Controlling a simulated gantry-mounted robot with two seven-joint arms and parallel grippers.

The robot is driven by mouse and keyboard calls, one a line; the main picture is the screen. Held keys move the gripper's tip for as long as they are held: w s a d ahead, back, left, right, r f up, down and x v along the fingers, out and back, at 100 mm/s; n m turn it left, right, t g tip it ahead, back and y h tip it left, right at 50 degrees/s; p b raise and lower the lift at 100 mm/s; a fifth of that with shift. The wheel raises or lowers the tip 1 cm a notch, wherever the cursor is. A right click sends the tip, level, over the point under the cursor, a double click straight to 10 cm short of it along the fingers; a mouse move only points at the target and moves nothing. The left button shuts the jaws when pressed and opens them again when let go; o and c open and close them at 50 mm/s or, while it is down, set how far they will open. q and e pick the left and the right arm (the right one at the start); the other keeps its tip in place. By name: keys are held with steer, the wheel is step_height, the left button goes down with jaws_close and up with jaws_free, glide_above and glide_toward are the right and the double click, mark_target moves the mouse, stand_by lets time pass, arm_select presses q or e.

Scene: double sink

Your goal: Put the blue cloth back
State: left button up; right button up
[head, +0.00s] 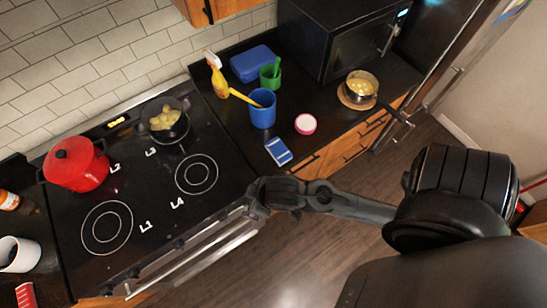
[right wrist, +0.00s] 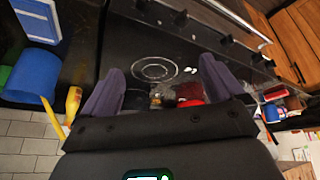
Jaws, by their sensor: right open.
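A small flat blue cloth (head: 278,151) with a white band lies near the counter's front edge. It also shows at the upper left of the right wrist view (right wrist: 38,18), outside the jaws. My right gripper (head: 258,200) hangs near the stove's front right corner, to the left of the cloth and apart from it. In the right wrist view my right gripper (right wrist: 160,88) has its two fingers wide apart with nothing held between them. My left gripper is not in view.
A blue cup (head: 263,110), yellow spray bottle (head: 217,78), green cup (head: 270,77), blue box (head: 253,63) and pink-rimmed round item (head: 305,124) stand around the cloth. A red pot (head: 77,165) and black pan (head: 165,122) sit on the stove. A pot of yellow food (head: 361,86) stands right.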

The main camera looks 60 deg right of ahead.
steer(key=shift+g, duration=0.8)
steer(key=s, duration=0.1)
steer(key=s+d, duration=0.1)
steer(key=s, duration=0.1)
steer(key=s+d+r, duration=0.1)
steer(key=s, duration=0.1)
steer(key=shift+s, duration=0.15)
steer(key=shift+a+r, duration=0.1)
